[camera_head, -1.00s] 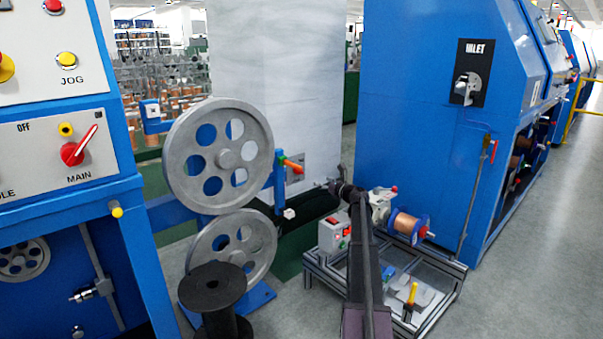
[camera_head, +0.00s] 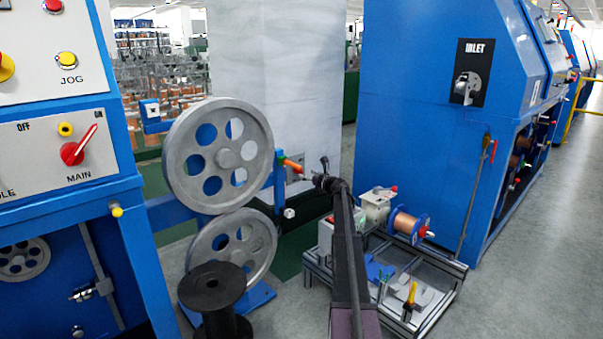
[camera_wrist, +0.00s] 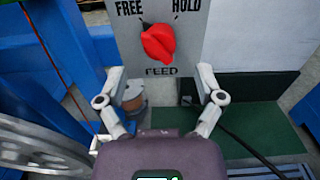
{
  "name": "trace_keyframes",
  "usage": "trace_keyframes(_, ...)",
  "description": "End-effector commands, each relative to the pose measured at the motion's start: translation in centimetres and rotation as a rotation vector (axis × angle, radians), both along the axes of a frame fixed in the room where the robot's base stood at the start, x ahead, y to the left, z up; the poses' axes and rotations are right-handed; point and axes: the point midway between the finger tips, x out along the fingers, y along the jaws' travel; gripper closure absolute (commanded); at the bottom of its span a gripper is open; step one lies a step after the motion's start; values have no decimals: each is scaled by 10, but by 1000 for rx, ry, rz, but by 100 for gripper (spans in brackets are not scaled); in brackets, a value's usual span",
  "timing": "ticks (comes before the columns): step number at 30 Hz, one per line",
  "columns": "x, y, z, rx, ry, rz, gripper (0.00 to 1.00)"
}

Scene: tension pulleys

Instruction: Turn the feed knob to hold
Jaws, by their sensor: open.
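The feed knob (camera_wrist: 158,43) is red and sits on a grey plate (camera_wrist: 215,50) marked FREE at the upper left, HOLD at the upper right and FEED below. The knob's pointing end appears to lean up and left, toward FREE. My gripper (camera_wrist: 161,72) is open, its two fingers spread to the left and right below the knob and apart from it. In the head view my gripper (camera_head: 324,180) is beside the pulley stand, in front of the pale wall. The knob is too small to make out there.
A bench frame with a copper spool (camera_head: 405,222) is at the right. A black cable (camera_wrist: 240,140) runs below the plate.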

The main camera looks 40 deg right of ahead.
Motion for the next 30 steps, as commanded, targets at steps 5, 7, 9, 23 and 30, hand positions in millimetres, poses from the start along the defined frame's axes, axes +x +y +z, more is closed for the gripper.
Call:
trace_keyframes(5,27,1,0,0,0,1,14)
trace_keyframes(7,33,1,0,0,0,0,14)
trace_keyframes(9,38,2,0,0,0,-1,14)
trace_keyframes(23,44,2,0,0,0,-2,14)
trace_keyframes(30,43,2,0,0,0,-2,79)
